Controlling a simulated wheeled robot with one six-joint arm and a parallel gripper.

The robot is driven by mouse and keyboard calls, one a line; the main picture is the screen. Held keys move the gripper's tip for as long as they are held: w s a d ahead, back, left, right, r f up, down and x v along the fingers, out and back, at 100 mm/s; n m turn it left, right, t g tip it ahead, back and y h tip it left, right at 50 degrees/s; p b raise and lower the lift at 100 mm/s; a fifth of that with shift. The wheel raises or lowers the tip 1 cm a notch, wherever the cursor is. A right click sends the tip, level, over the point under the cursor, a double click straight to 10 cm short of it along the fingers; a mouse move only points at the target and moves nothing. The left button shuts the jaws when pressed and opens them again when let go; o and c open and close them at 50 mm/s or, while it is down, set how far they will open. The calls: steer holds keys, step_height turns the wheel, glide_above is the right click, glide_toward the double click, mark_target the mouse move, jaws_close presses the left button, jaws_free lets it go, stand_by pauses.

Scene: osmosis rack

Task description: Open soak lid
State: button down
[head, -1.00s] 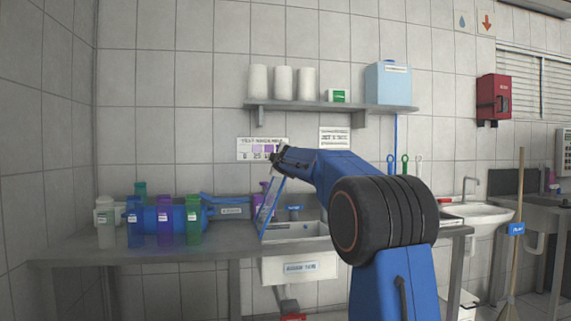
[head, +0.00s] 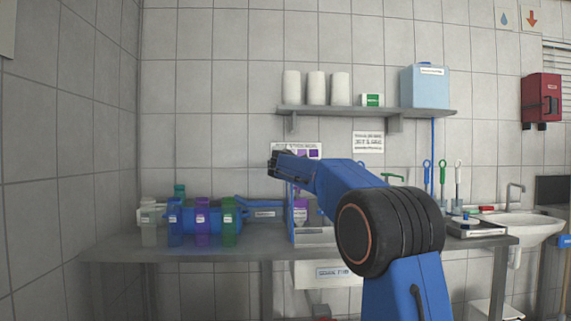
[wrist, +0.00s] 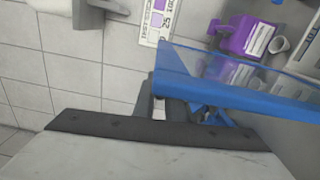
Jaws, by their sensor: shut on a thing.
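The soak lid (head: 290,208) is a clear panel with a blue frame. It stands up nearly edge-on at the left of the white soak basin (head: 318,238) in the head view. My gripper (head: 276,165) is above the basin's left side and shut on the lid's raised edge. In the wrist view, the lid's blue frame (wrist: 235,95) runs rightward from my gripper (wrist: 166,104). The basin's opening shows to the right of the lid. My arm hides part of the basin's right side, and the lid's hinge is not clear.
Coloured bottles (head: 202,222) stand on the counter at the left, before a blue cylinder. A purple bottle (head: 301,211) is behind the basin. A wall shelf (head: 365,111) holds white containers and a blue tank above my arm. A tray (head: 477,229) lies at right.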

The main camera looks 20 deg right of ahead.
steer(key=shift+w+a+f, duration=0.1)
steer(key=shift+a+f, duration=0.1)
steer(key=shift+f, duration=0.05)
steer(key=c, duration=1.8)
jaws_free()
steer(key=shift+r, duration=0.15)
steer(key=v, duration=1.7)
steer(key=shift+s+r, duration=0.1)
steer(key=shift+s, duration=0.15)
